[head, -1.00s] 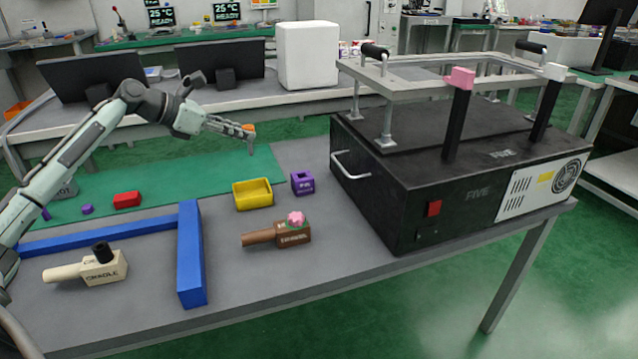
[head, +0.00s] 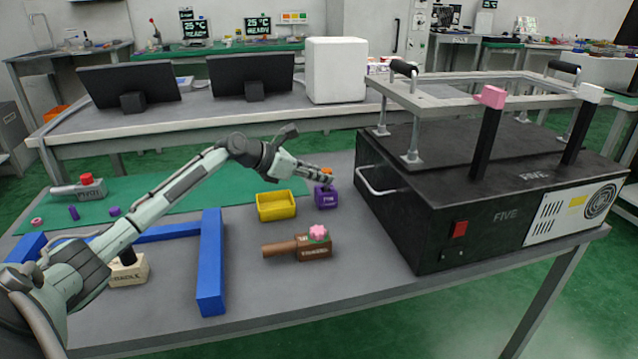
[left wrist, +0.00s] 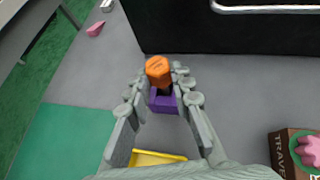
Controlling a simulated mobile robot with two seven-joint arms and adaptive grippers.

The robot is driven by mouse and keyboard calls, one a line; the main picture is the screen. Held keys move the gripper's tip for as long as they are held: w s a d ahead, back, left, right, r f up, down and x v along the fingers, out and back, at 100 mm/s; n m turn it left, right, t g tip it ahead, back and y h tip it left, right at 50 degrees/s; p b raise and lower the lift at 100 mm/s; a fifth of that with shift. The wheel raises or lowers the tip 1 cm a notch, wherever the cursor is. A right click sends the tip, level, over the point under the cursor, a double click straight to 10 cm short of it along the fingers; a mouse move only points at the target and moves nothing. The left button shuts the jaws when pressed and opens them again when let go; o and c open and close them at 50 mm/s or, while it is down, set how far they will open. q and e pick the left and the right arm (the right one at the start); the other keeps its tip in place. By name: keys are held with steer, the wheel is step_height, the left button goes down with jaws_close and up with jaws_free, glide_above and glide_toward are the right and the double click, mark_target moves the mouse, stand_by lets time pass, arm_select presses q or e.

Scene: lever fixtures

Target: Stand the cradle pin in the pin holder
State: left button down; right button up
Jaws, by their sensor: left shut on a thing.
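The cradle pin, with an orange head (left wrist: 158,70) and a dark shaft, is between the fingertips of my left gripper (left wrist: 162,88). In the head view its orange head (head: 327,172) shows just above the purple pin holder (head: 326,199). The holder also shows in the left wrist view (left wrist: 163,103), directly below the pin. My left gripper (head: 325,178) is shut on the pin. The fingers and the head hide most of the shaft, so I cannot tell whether its tip is inside the holder. My right gripper is not in view.
A yellow bin (head: 277,206) stands left of the holder, and the brown traverse fixture (head: 312,247) is in front. The black machine (head: 430,205) with a silver handle stands close on the right. A blue frame (head: 211,265) lies at left.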

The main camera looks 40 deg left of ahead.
arm_select(q)
steer(key=shift+f, duration=1.1)
steer(key=c, duration=1.3)
jaws_free()
steer(key=shift+c, duration=0.2)
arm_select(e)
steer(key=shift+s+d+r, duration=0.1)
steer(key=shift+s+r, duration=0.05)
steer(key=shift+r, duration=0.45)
